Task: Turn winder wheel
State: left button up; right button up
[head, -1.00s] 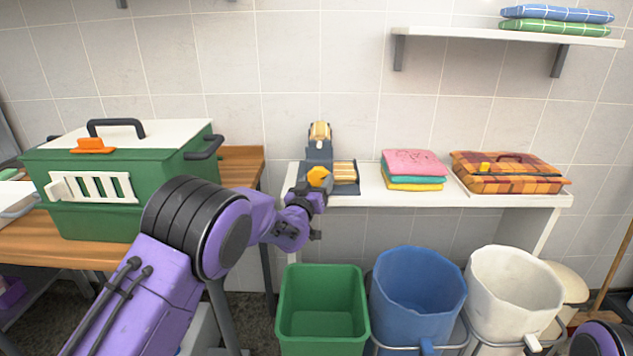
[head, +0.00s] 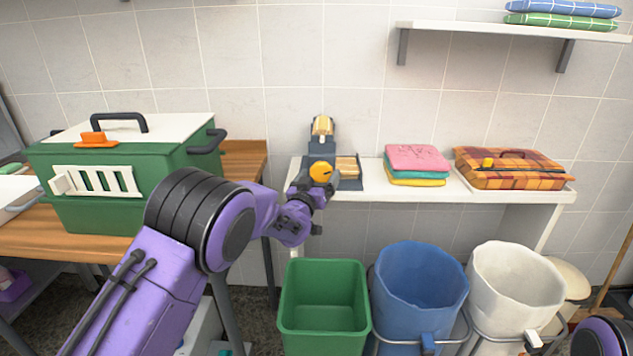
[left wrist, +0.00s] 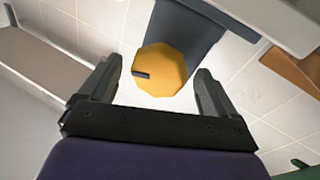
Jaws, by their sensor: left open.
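The winder wheel (head: 320,172) is a yellow-orange knob on the front of the dark grey-blue winder (head: 321,147), which stands on the white shelf table. In the left wrist view the wheel (left wrist: 160,70) is a yellow many-sided disc with a dark mark at its left. My left gripper (head: 318,184) is at the wheel. In the left wrist view its two fingers (left wrist: 155,85) are spread, one at each side of the wheel, with a gap visible on both sides. My right gripper is out of view; only a bit of that arm shows at the lower right.
A green kennel (head: 100,215) with a white lid stands on the wooden table at left. Folded towels (head: 416,163) and a plaid case (head: 512,170) lie on the white table (head: 400,192). Green (head: 324,325), blue (head: 420,310) and white (head: 510,310) bins stand below.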

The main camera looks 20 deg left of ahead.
pick_arm(q)
jog(key=s+f+b, duration=0.1)
jog(key=s, duration=0.9)
jog(key=shift+s+a, duration=0.15)
jog(key=shift+s, duration=0.05)
jog(key=shift+f, duration=0.1)
jog(key=s+a+f+n+g+y+p, duration=0.1)
jog(key=s+a+f+n+g+y, duration=0.3)
jog(key=s+f, duration=0.7)
jog(key=s+a+f+g+p, duration=0.25)
jog(key=s+f+g, duration=0.25)
jog(key=s+f, duration=0.65)
jog(key=s+f+g, duration=0.3)
jog(key=s+f, duration=0.2)
jog(key=s, duration=0.6)
jog(key=s+f+n+g+p, duration=0.1)
jog(key=s+f+g, duration=0.3)
jog(key=s, duration=0.6)
jog(key=shift+s+a+f, duration=0.3)
jog(key=shift+s+f, duration=0.05)
jog(key=shift+f, duration=0.55)
